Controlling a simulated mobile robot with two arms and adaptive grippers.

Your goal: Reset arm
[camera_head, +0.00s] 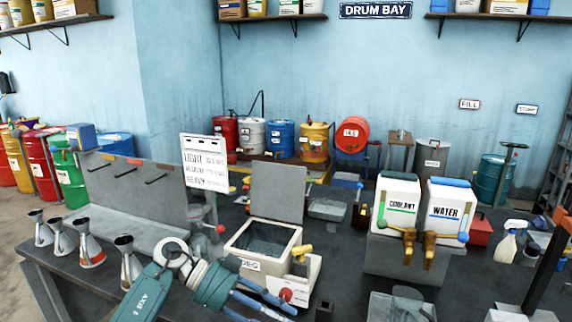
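My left arm enters at the bottom left, with teal and white links folded low over the bench. Blue-grey bars at its end, which look like my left gripper (265,303), reach toward the lower right beside the beige open box (262,243). Their tips run to the bottom edge, and I cannot tell whether they are open or hold anything. My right gripper is not in view.
Several metal funnels (90,251) stand at the bench's left. White coolant (399,205) and water (449,212) containers with brass taps stand right of centre. A spray bottle (508,243) stands at the right. Coloured drums (281,137) line the wall.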

